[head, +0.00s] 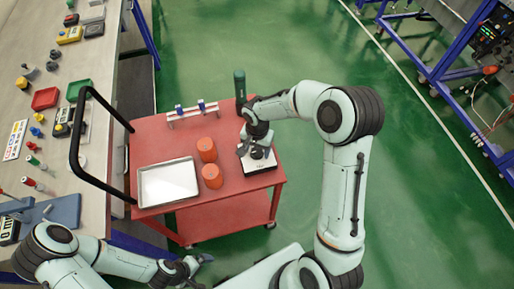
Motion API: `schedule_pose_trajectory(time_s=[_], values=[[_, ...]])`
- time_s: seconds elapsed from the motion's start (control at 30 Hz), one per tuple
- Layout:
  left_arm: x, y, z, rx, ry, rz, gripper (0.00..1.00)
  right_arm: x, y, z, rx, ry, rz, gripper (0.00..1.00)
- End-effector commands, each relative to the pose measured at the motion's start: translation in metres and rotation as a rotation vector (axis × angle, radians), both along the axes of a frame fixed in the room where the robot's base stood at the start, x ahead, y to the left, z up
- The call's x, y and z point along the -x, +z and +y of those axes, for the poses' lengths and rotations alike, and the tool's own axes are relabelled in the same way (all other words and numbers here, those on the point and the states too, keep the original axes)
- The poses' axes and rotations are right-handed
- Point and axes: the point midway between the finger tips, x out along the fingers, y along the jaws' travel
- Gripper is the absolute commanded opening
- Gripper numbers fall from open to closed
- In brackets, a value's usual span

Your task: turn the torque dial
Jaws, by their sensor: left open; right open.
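A small white box (261,168) with a dark round dial (258,154) on top stands near the right edge of the red cart's top. My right gripper (253,149) is open and comes down over the dial from above, with its fingers close around it. It hides part of the dial, and I cannot tell whether the fingers touch it. My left gripper (202,270) is open and empty, low in the picture in front of the cart.
The red cart (158,140) also carries a silver tray (168,183), two orange cylinders (207,150), a small rack (190,113) with blue pieces and a dark green cylinder (240,87). A cluttered workbench (62,115) stands at left. The green floor is open at right.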

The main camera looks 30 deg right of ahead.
Motion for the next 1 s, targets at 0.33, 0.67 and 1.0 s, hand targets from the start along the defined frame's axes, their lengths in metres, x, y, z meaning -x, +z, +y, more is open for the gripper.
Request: schedule_pose_trajectory(time_s=[0.33,0.67,1.0], values=[[0.000,0.000,0.000,0.000,0.000,0.000,1.00,0.000,0.000,0.000,0.000,0.000,0.000,0.10],[0.006,-0.007,0.000,0.000,0.000,0.007,1.00,0.000,0.000,0.000,-0.001,-0.044,-0.002,0.11],[0.027,-0.033,0.000,0.000,0.000,0.030,1.00,0.001,-0.002,0.000,0.000,-0.270,-0.005,0.11]])
